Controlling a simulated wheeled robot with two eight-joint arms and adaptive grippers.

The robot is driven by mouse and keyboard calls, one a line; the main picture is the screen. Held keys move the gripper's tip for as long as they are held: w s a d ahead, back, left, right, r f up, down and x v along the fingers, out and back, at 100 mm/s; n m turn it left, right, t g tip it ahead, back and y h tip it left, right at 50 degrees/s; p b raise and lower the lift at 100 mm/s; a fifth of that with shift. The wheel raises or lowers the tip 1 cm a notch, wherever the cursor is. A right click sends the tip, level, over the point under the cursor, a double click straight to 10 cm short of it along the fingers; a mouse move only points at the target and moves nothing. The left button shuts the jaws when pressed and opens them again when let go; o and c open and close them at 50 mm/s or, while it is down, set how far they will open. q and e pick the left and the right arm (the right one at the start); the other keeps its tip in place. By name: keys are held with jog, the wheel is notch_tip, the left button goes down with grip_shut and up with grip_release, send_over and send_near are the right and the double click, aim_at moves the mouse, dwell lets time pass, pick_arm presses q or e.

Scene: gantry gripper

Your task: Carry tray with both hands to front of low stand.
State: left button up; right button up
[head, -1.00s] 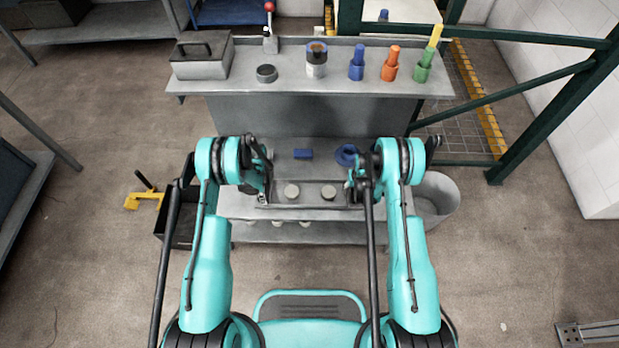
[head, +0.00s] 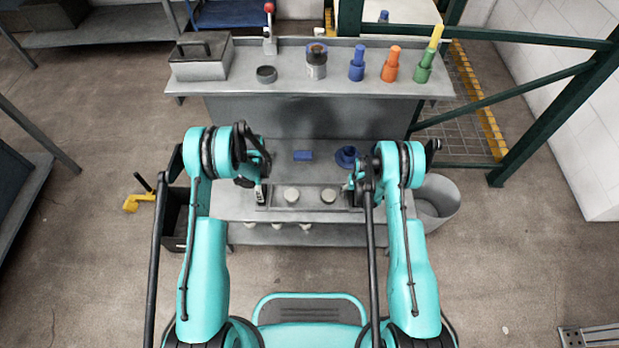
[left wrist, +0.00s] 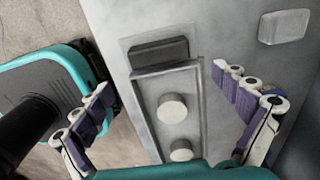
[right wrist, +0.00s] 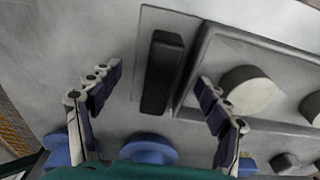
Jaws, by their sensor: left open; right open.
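The grey tray (head: 310,207) lies flat on the low grey stand (head: 235,205), with two pale round discs (head: 291,195) (head: 328,195) in it. Its left dark handle (left wrist: 160,52) shows in the left wrist view, its right dark handle (right wrist: 163,70) in the right wrist view. My left gripper (head: 262,192) is open above the left end; its fingers (left wrist: 172,112) are spread wide, with the handle between and beyond them. My right gripper (head: 353,187) is open over the right end, its fingers (right wrist: 157,100) either side of the handle. Whether fingertips touch anything is unclear.
A blue block (head: 303,155) and a blue flanged part (head: 347,156) lie behind the tray. A higher shelf (head: 210,88) behind carries a grey box, a jar and coloured parts. A grey bin (head: 436,200) stands right, a black crate (head: 175,218) left.

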jog(key=shift+r, duration=0.15)
pick_arm(q)
notch_tip(320, 180, up, 6)
jog(key=shift+f, duration=0.2)
pick_arm(e)
notch_tip(320, 180, up, 12)
jog(key=s, duration=0.1)
jog(key=shift+s+f, duration=0.2)
jog(key=shift+s, duration=0.05)
